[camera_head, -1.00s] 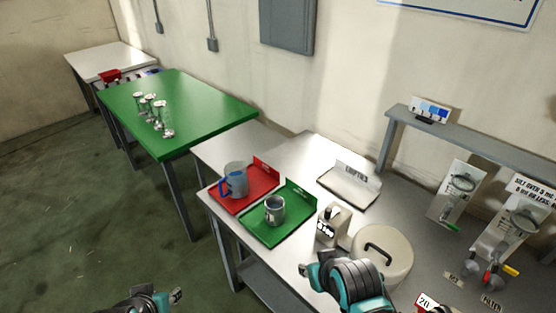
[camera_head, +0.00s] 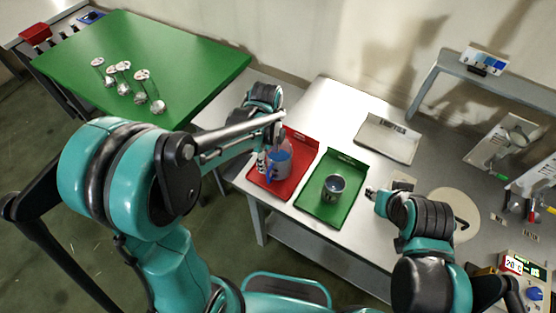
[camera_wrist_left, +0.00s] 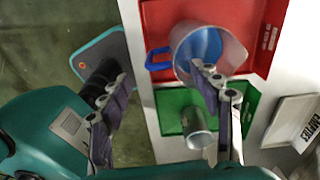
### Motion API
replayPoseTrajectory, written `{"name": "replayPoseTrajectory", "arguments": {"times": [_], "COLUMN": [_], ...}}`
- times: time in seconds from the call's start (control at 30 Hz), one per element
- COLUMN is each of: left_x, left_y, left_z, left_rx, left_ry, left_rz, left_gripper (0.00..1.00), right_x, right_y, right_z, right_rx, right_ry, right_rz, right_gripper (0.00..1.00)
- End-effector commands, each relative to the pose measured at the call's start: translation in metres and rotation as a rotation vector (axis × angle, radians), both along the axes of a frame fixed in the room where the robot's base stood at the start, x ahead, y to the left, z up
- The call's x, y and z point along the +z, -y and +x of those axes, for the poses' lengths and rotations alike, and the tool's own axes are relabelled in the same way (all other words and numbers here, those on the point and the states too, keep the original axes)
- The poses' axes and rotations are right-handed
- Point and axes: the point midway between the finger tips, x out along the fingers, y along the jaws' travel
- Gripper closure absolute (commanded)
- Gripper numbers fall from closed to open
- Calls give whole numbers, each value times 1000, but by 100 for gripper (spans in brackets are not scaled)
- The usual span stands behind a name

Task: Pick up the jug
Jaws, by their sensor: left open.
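The jug (camera_head: 282,164), clear with blue contents and a blue handle, stands upright on the red tray (camera_head: 297,186). My left gripper (camera_head: 263,158) is beside it on the handle side. In the left wrist view the jug (camera_wrist_left: 208,48) is beyond my open left gripper (camera_wrist_left: 160,92). One finger overlaps the jug's near rim in the picture, and the blue handle (camera_wrist_left: 157,60) shows between the two fingers. I cannot tell whether that finger touches the jug. My right gripper (camera_head: 371,193) is near the green tray's right side, and its fingers are too small to read.
A metal cup (camera_head: 334,187) stands on the green tray (camera_head: 318,206), right of the red tray. A white tray (camera_head: 388,140) lies behind. Glassware (camera_head: 123,80) stands on the green table (camera_head: 190,62).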

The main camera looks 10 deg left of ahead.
Motion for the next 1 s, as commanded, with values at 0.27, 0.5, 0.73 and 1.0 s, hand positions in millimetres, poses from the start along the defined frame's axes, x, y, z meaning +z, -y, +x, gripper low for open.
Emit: {"name": "replayPoseTrajectory", "arguments": {"times": [0.27,0.5,0.73,1.0], "left_x": [-33,-69,-79,-78], "left_y": [1,2,2,2], "left_z": [0,-1,-2,-2], "left_rx": [-22,-20,-20,-19], "left_ry": [-6,-6,-5,-5], "left_rz": [1,1,0,0], "left_gripper": [37,37,37,74], "right_x": [-9,-21,-22,-22], "right_y": [0,0,0,0], "right_z": [0,0,0,0], "right_rx": [0,0,0,0], "right_ry": [0,0,0,0], "right_rz": [0,0,0,0], "right_gripper": [65,65,65,65]}}
